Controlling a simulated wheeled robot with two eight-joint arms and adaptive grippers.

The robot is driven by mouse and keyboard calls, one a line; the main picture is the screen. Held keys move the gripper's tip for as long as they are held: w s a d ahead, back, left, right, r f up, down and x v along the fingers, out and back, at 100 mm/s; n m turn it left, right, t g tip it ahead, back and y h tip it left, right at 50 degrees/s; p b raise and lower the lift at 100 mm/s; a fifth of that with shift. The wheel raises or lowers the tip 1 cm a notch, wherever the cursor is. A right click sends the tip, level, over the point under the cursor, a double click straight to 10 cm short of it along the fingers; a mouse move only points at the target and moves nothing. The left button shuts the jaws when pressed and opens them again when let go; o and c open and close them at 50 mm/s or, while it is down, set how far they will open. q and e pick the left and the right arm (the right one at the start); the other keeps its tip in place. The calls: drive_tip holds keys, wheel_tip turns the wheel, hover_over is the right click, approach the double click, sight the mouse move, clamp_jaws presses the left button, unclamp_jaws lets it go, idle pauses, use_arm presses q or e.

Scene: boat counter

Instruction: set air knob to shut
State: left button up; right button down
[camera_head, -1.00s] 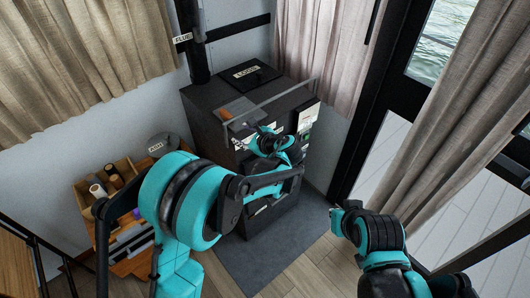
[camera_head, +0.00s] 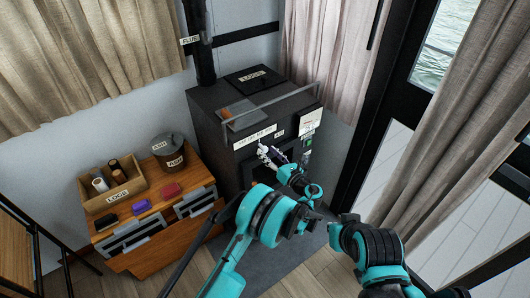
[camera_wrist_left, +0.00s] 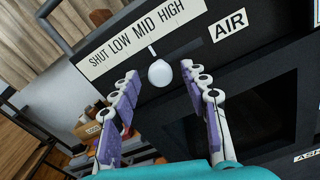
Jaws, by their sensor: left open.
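The air knob (camera_wrist_left: 160,73) is a round white knob on the dark front of the stove (camera_head: 215,115). Its thin white pointer is directed at MID on the label strip (camera_wrist_left: 140,32), which reads SHUT, LOW, MID, HIGH. An AIR label (camera_wrist_left: 228,26) sits to the right. My left gripper (camera_wrist_left: 159,74) is open, with its purple-padded fingers either side of the knob and visible gaps to it. In the head view, my left gripper (camera_head: 270,156) is at the stove's upper front, hiding the knob. My right arm is at lower right; its fingers do not show.
A rail (camera_head: 268,103) runs along the stove top edge. A wooden cabinet (camera_head: 150,225) at left holds a LOGS box (camera_head: 130,190), an ASH bucket (camera_head: 170,152) and small coloured items. A dark stove opening (camera_wrist_left: 250,110) lies below the knob. A curtain and glass door are at right.

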sight(263, 146)
use_arm(q)
drive_tip(key=shift+x, duration=1.3)
clamp_jaws()
drive_tip(key=shift+s, duration=0.1)
